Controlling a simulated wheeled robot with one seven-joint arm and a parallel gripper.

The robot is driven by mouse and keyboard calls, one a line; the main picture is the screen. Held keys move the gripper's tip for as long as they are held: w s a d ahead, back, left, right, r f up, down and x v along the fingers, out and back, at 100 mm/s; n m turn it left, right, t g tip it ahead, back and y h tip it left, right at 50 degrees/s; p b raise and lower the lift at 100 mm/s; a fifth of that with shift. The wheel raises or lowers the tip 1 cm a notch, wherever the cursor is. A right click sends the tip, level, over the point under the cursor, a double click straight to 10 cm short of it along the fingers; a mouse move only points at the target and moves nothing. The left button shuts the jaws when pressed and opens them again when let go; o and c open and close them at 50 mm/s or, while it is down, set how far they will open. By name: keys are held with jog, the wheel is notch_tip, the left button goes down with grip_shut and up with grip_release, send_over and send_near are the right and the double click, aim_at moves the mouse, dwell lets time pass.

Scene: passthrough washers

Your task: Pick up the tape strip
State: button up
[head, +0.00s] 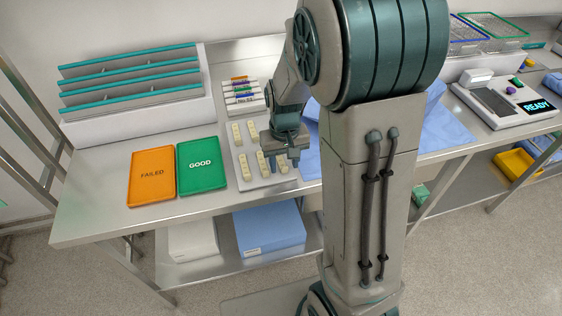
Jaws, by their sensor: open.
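No single tape strip can be told for sure at this size. Several cream strips (244,165) stand or lie on a pale grey tray (254,183) on the steel table. A small white holder with orange, purple and green bands (240,92) sits just behind the tray. My gripper (281,163) points down over the right part of the tray, among the cream strips, with its two fingers apart. Whether a strip lies between the fingers, or how high they are above the tray, cannot be told. My arm hides the area to the right.
An orange FAILED tray (152,190) and a green GOOD tray (201,178) lie left of the grey tray. A rack with teal-edged shelves (132,108) stands behind them. Blue cloth (445,130) and a device reading READY (508,103) are to the right. The table's front-left corner is clear.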

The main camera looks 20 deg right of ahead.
jog(key=shift+f, duration=0.15)
grip_shut()
